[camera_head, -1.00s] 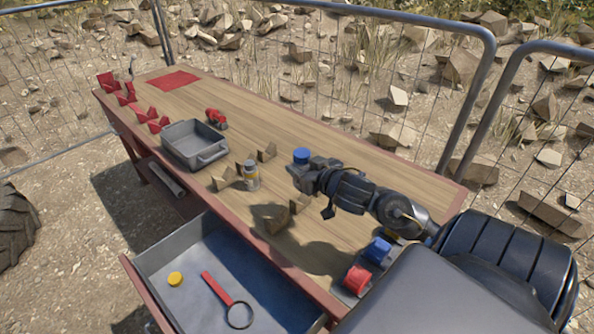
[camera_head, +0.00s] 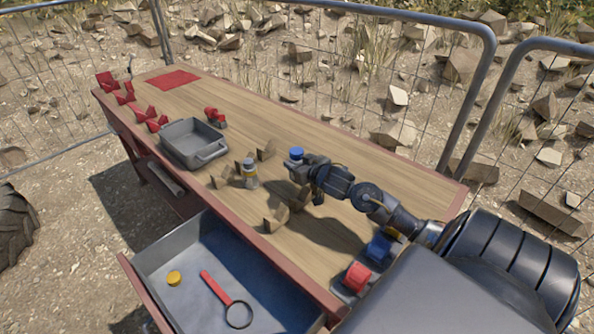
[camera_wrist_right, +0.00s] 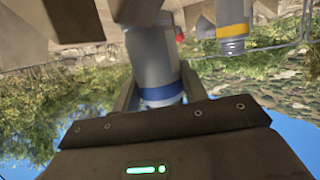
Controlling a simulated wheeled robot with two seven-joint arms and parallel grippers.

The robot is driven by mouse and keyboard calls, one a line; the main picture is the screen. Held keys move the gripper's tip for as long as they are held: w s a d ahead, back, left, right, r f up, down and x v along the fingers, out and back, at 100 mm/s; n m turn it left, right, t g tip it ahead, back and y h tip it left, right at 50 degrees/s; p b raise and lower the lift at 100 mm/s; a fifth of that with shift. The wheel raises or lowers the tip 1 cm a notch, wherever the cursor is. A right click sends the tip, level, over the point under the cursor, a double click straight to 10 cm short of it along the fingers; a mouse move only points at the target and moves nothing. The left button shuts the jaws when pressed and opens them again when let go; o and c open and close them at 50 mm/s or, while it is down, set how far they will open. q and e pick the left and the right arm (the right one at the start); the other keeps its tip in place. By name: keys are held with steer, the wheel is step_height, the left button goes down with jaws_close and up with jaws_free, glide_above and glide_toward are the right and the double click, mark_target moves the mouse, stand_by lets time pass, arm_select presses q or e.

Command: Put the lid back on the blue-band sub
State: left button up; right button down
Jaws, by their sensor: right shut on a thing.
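My right gripper (camera_head: 297,171) is shut on the blue-band sub, above the middle of the table. In the right wrist view the blue-band sub (camera_wrist_right: 155,62) is a grey cylinder with a blue band, between the fingers. In the head view the blue top (camera_head: 296,152) shows just above the jaws. I cannot tell whether this blue is a lid or the band; the gripper body hides the sub's end in the wrist view. The yellow-band sub (camera_head: 249,175) stands upright left of the gripper; it also shows in the wrist view (camera_wrist_right: 232,30). My left gripper is not in view.
Wooden cradles (camera_head: 275,221) stand around the subs. A grey bin (camera_head: 187,137) stands farther left. The open drawer (camera_head: 215,250) holds a yellow disc (camera_head: 174,279) and a red-handled magnifier (camera_head: 226,299). Red (camera_head: 357,277) and blue (camera_head: 379,248) pieces sit near my body.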

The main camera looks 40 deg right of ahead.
steer(key=shift+w+d+f, duration=0.2)
steer(key=shift+w+f, duration=0.05)
steer(key=shift+f, duration=1.5)
steer(key=shift+f, duration=0.15)
steer(key=c, duration=0.8)
jaws_free()
steer(key=shift+s, duration=0.1)
steer(key=shift+o, duration=0.2)
steer(key=v, duration=1.2)
